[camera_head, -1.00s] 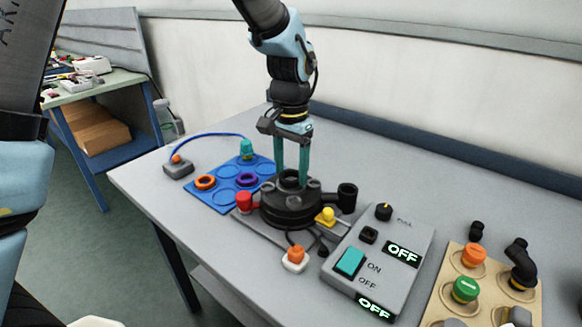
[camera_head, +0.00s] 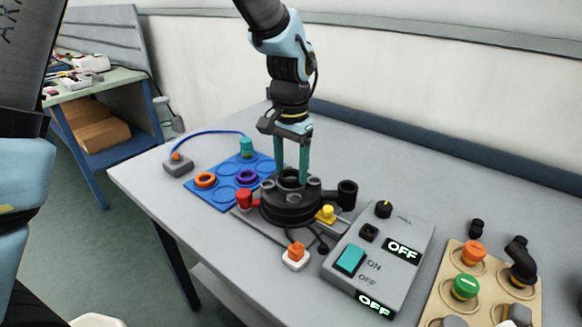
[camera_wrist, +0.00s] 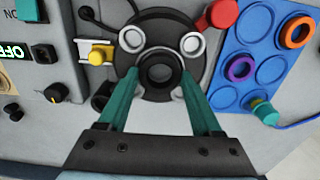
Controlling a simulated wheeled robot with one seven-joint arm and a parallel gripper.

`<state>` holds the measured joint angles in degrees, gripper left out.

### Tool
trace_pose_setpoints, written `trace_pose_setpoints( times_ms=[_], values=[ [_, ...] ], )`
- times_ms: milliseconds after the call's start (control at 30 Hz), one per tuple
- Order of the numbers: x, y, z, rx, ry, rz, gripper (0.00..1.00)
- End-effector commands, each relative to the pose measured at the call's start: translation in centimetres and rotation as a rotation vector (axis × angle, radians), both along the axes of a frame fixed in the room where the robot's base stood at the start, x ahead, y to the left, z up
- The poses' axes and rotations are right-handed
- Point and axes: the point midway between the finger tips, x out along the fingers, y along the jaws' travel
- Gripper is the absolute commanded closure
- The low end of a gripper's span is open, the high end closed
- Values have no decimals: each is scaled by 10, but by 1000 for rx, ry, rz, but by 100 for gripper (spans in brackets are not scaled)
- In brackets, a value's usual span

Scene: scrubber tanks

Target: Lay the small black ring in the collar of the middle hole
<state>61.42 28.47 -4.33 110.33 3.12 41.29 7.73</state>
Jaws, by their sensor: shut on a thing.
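My gripper (camera_head: 291,182) points straight down over the black round tank fixture (camera_head: 270,212), its two teal fingers at the middle hole. In the wrist view, the fingertips (camera_wrist: 161,76) are shut on the small black ring (camera_wrist: 160,87), one finger on each side. The ring sits at the collar of the middle hole. Whether it rests fully on the collar or is held slightly above cannot be told. Grey round caps (camera_wrist: 131,39) flank the hole on the fixture's top.
A blue tray (camera_head: 208,196) on the left holds an orange ring (camera_head: 205,180), a purple ring (camera_head: 246,177) and a teal fitting (camera_head: 246,147). A red cap (camera_head: 244,197) and yellow knob (camera_head: 327,212) flank the fixture. A grey control box (camera_head: 380,258) reading OFF stands right.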

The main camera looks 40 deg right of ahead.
Motion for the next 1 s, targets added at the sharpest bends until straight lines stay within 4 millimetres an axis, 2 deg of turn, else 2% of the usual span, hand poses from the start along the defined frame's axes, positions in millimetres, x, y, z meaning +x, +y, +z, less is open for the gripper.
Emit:
trace_pose_setpoints(
  times_ms=[300,333,600,1000],
  values=[
    [0,0,-1,0,0,0,100],
    [0,0,-1,0,0,0,32],
    [0,0,-1,0,0,0,1],
    [0,0,-1,0,0,0,0]
  ],
)
